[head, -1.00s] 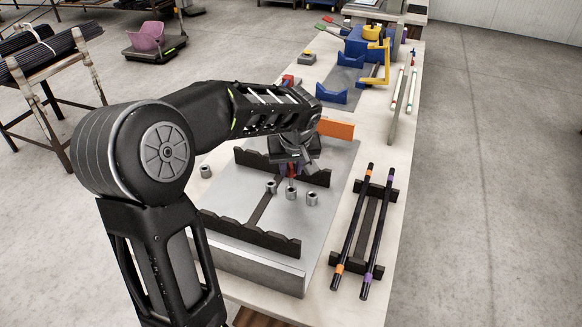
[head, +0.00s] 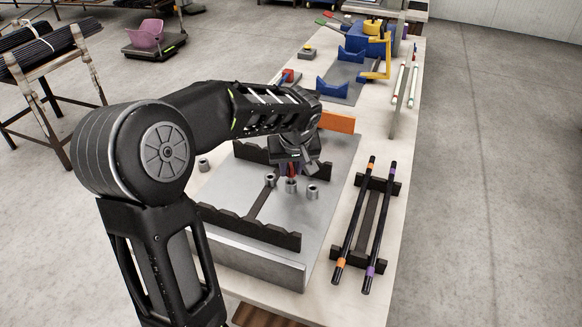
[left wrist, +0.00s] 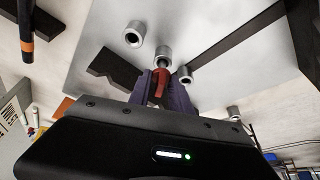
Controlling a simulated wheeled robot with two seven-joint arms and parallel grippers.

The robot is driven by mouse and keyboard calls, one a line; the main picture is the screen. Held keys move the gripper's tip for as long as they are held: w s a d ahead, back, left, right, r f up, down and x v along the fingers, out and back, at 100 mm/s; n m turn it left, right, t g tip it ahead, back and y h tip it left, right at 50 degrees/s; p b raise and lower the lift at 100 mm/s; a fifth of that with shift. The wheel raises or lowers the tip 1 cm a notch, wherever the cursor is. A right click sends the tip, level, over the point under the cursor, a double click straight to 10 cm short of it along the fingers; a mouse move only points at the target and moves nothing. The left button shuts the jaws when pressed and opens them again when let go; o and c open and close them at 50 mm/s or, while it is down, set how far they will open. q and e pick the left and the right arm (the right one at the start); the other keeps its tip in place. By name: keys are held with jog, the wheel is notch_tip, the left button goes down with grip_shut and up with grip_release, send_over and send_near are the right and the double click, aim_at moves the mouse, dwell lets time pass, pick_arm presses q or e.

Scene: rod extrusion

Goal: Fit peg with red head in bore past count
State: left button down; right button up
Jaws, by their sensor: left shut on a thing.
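The peg with the red head shows in the left wrist view (left wrist: 160,84) between the two dark purple fingers of my left gripper (left wrist: 163,92). The gripper is shut on it. In the head view my left gripper (head: 291,171) points down just above the middle grey sleeve (head: 291,186). In the wrist view the peg's shiny end meets the mouth of that sleeve (left wrist: 166,53); how deep it sits in the bore I cannot tell. Other sleeves stand to its left (head: 270,180) and right (head: 313,191). My right gripper is not in view.
The sleeves stand on a grey plate (head: 325,207) between two dark notched racks (head: 250,228). Another sleeve (head: 204,165) stands at the left. Two black rods with orange (head: 342,262) and purple (head: 371,270) bands lie on supports at right. An orange bar (head: 336,122) is behind the gripper.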

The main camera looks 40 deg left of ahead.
aim_at(292, 167)
pick_arm(q)
jog(key=shift+f+b, duration=0.4)
jog(key=shift+f, duration=0.1)
jog(key=c, duration=1.1)
grip_release()
jog(key=v, duration=0.8)
jog(key=shift+f, duration=0.15)
